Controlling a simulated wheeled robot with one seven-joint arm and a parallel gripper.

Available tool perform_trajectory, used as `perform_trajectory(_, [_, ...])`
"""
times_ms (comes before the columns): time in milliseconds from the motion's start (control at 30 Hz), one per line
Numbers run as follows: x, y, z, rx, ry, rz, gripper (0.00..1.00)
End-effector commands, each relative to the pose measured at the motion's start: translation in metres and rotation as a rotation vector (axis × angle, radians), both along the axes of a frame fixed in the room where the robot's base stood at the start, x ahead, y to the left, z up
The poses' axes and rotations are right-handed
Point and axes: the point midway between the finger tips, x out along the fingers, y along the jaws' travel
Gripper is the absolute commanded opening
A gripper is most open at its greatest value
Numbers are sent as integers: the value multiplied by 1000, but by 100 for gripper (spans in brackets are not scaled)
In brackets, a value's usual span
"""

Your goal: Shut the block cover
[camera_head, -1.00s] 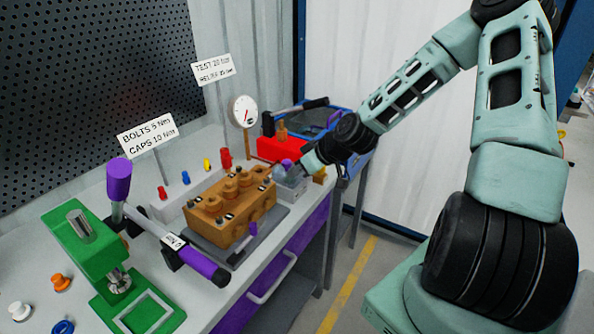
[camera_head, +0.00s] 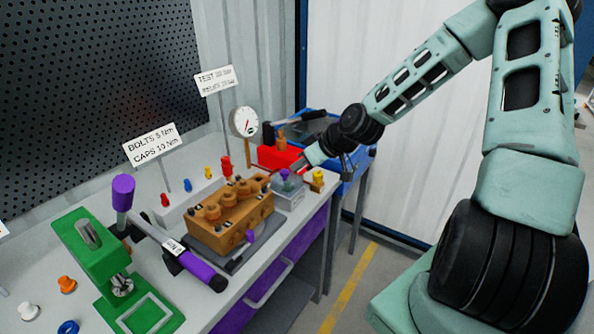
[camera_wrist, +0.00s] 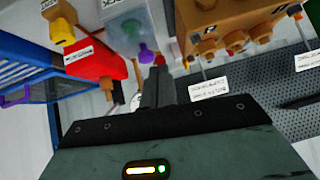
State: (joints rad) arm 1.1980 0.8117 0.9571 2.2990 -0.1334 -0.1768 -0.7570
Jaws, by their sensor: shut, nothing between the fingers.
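The brown pump block (camera_head: 230,218) with round caps and small bolts on top sits on a grey plate on the bench. It also shows upside down at the top of the wrist view (camera_wrist: 225,22). I cannot make out a separate cover on it. Beside it stands a small translucent box (camera_head: 289,199) with a purple piece in or on it. In the wrist view the box (camera_wrist: 124,27) shows purple and green pieces. My gripper (camera_head: 302,164) is shut and empty, above and behind that box; its fingers (camera_wrist: 158,68) point toward the box area. I cannot tell whether they touch anything.
A red box (camera_head: 281,158), a gauge (camera_head: 244,122) and a blue crate (camera_head: 350,166) stand behind. A yellow piece (camera_head: 318,180) is right of the translucent box. A green press (camera_head: 98,262) and purple-handled torque wrench (camera_head: 190,262) are at left.

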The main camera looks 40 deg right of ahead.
Motion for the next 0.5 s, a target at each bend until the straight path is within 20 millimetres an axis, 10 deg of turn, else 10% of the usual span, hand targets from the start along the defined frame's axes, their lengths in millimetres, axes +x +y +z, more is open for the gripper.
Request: perform_trajectory(500, [-44, -17, 47, 1, 0, -4, 0])
